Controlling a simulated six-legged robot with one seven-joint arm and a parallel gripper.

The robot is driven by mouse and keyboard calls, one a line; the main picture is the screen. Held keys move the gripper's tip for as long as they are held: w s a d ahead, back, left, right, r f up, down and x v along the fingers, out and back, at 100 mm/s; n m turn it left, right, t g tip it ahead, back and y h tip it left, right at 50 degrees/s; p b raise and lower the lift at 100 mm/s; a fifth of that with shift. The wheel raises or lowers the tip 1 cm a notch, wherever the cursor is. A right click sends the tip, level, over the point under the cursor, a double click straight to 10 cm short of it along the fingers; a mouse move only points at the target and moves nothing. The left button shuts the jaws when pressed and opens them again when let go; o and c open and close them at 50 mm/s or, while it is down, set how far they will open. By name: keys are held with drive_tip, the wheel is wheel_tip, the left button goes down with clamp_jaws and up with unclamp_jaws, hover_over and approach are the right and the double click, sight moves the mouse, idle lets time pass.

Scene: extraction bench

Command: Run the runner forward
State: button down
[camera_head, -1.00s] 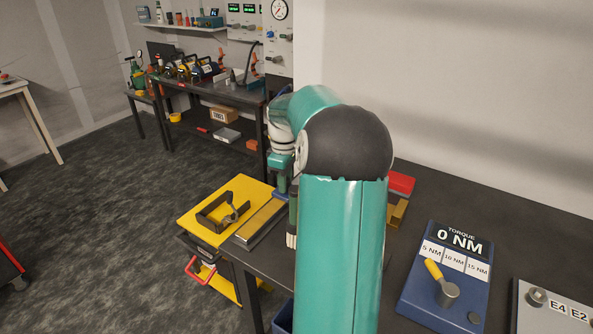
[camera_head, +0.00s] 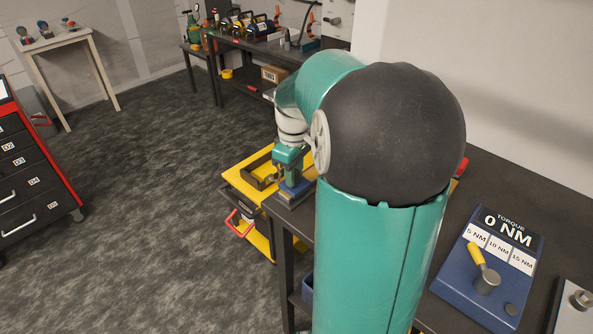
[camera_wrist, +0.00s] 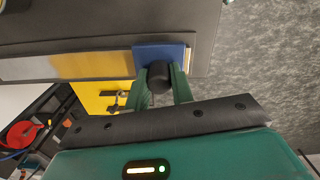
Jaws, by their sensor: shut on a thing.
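The runner is a blue block (camera_wrist: 150,54) with a black round knob (camera_wrist: 159,78). It sits at the right end of a brass-and-silver rail (camera_wrist: 85,65) in the wrist view. My gripper (camera_wrist: 162,90) is shut on the knob, with one green finger on each side. In the head view my gripper (camera_head: 289,168) is over the blue runner (camera_head: 297,188), close to the bench's left edge. My own arm hides most of the rail there.
A yellow cart (camera_head: 240,184) with a dark frame on it stands against the bench's left end. A blue torque panel (camera_head: 485,262) reading 0 NM lies at right on the dark bench. A red-and-black drawer cabinet (camera_head: 35,178) stands at far left. The floor between is clear.

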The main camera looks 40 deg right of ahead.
drive_tip(key=shift+a, duration=0.3)
drive_tip(key=c, duration=1.2)
unclamp_jaws()
drive_tip(key=shift+a+r, duration=0.1)
drive_tip(key=shift+a, duration=0.1)
drive_tip(key=shift+d, duration=0.25)
drive_tip(key=shift+r, duration=0.55)
wheel_tip(320, 180, up, 13)
drive_tip(key=shift+f, duration=0.2)
